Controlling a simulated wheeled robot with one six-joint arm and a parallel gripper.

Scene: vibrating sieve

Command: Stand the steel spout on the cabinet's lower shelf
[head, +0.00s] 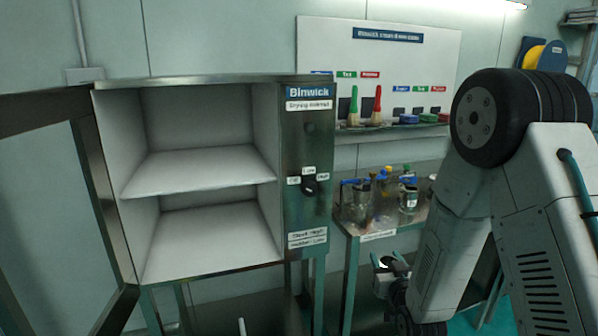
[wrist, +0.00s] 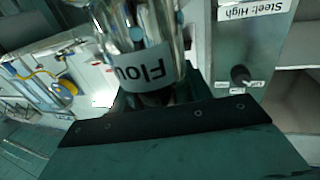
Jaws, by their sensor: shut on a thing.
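The open drying cabinet (head: 112,160) stands at the left in the head view, with two empty white shelves. Its lower shelf (head: 208,245) is bare. My gripper (head: 394,262) is low, right of the cabinet and in front of the side table, small and partly hidden by my arm in the head view. In the wrist view it is shut on a shiny cylinder with a white label reading "Flou…", which I take as the steel spout (wrist: 142,62). The label shows upside down there. The spout's far end is cut off by the top edge.
The cabinet door (head: 95,190) hangs open at the left. The control panel (head: 308,215) with its knob borders the opening on the right. A side table (head: 375,237) holds several jars and bottles. A board with two brushes is behind.

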